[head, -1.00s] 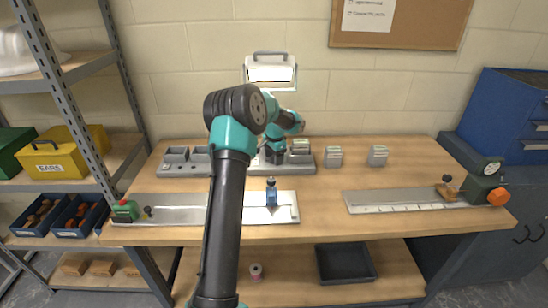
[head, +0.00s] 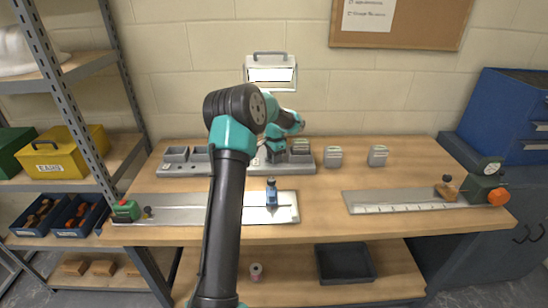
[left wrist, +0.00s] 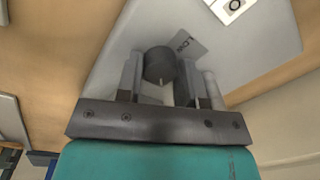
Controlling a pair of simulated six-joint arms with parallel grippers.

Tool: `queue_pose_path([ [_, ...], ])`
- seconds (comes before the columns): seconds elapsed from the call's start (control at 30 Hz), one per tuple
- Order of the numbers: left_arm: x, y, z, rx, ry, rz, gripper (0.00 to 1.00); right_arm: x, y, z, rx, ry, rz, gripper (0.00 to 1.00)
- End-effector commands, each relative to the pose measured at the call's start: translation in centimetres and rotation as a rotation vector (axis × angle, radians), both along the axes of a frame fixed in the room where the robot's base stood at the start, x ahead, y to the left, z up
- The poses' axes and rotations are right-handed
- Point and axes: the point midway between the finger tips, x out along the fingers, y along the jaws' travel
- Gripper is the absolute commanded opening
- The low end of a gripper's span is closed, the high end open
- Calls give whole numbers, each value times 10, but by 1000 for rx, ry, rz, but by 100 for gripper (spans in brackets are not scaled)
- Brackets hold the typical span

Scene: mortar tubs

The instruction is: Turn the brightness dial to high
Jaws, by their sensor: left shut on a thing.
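The brightness dial (left wrist: 160,64) is a dark round knob on a grey surface in the left wrist view. A short pale mark on it points toward the bottom of the picture. In the head view the left gripper (head: 274,156) is down at the back of the bench, and the dial is hidden there. My right gripper is out of view.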

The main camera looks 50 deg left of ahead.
Motion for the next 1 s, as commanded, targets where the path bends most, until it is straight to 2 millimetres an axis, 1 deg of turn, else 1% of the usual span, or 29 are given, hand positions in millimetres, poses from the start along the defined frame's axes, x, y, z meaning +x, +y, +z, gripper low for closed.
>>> queue_pose_path([
  [0.23,0,0,0,0,0,-147,11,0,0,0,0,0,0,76],
  [0.57,0,0,0,1,-1,-172,11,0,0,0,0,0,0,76],
  [0.6,0,0,0,1,-1,-172,36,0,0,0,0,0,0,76],
  [0.87,0,0,0,1,-1,-171,60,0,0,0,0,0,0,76],
  [1.0,0,0,0,0,0,-171,60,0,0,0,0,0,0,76],
])
